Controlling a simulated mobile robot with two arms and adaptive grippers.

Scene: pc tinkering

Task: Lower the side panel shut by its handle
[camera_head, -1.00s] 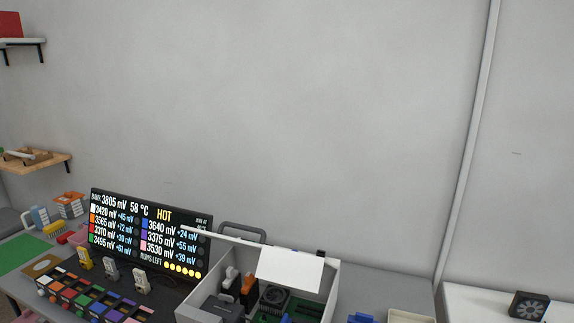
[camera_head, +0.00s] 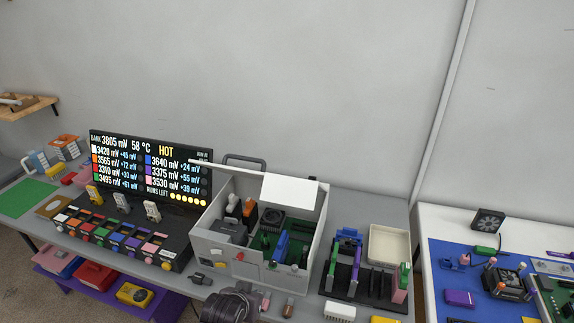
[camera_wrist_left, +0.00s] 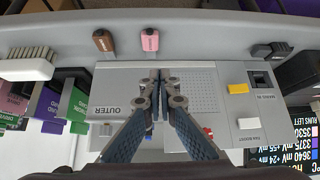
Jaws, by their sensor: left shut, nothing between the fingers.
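The grey computer case (camera_head: 208,243) stands open-topped in the middle of the bench in the head view. A thin pale panel (camera_head: 227,169) stands raised along its back edge, with a white sheet-like piece (camera_head: 290,190) on its right part. A grey loop handle (camera_head: 245,161) shows behind it; I cannot tell what it belongs to. In the left wrist view my left gripper (camera_wrist_left: 160,74) is shut and empty. Its fingertips are in front of a grey face marked OUTER (camera_wrist_left: 125,82); contact cannot be told. My right gripper is in neither view.
A display (camera_head: 150,170) and a board of coloured keys (camera_head: 110,235) stand left of the case. A slotted black rack (camera_head: 375,280) and a cream tray (camera_head: 389,244) are on the right. Pink (camera_head: 265,300) and brown sticks (camera_head: 288,307) lie in front, near a white brush (camera_head: 340,311).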

